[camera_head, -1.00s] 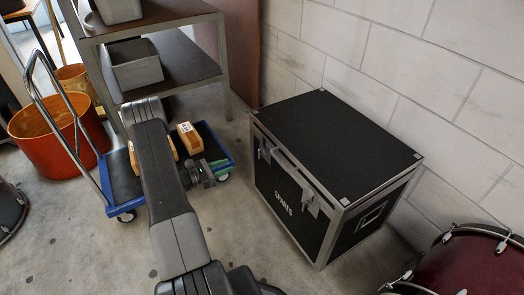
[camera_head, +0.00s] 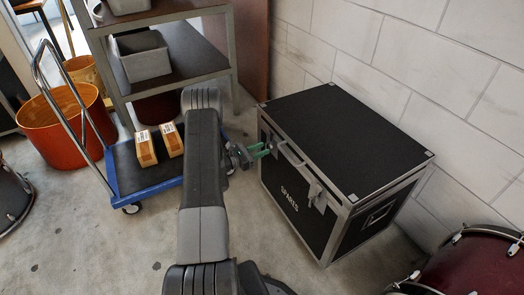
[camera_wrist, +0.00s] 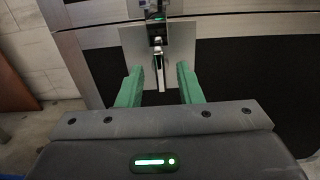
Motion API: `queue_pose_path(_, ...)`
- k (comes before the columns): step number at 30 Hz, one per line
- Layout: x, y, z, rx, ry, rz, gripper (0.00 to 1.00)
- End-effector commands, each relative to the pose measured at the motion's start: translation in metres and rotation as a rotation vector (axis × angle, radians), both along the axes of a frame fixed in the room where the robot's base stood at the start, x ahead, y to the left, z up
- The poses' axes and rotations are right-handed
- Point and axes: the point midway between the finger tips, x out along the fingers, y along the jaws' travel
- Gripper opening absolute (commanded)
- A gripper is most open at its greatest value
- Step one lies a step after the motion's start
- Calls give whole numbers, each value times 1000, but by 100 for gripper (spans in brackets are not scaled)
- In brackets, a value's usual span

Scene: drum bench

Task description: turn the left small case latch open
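The black case (camera_head: 340,140) with metal edges and the word SPARES stands on the floor by the wall. Its left small latch shows in the wrist view as a metal plate with a narrow upright lever (camera_wrist: 159,68). The right latch (camera_head: 317,196) is on the same front face. My gripper (camera_head: 262,151) is at the left latch; its two green fingers (camera_wrist: 158,88) are apart, one on each side of the lever. I see gaps between the fingers and the lever. In the head view the left latch is partly hidden by my gripper.
A blue trolley (camera_head: 128,188) with two cardboard boxes (camera_head: 158,146) stands left of my arm. A grey metal shelf (camera_head: 180,62) is behind it. A red drum (camera_head: 462,268) is at the lower right. The block wall (camera_head: 400,60) is close behind the case.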

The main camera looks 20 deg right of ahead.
Motion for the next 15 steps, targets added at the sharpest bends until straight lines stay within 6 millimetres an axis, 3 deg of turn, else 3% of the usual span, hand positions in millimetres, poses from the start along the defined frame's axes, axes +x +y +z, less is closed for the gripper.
queue_pose_path(12, 1, -10, 0, -1, 1, 1, 33)
queue_pose_path(13, 1, -10, 0, -1, 1, 1, 31)
queue_pose_path(15, 1, -10, 0, -1, 1, 1, 17)
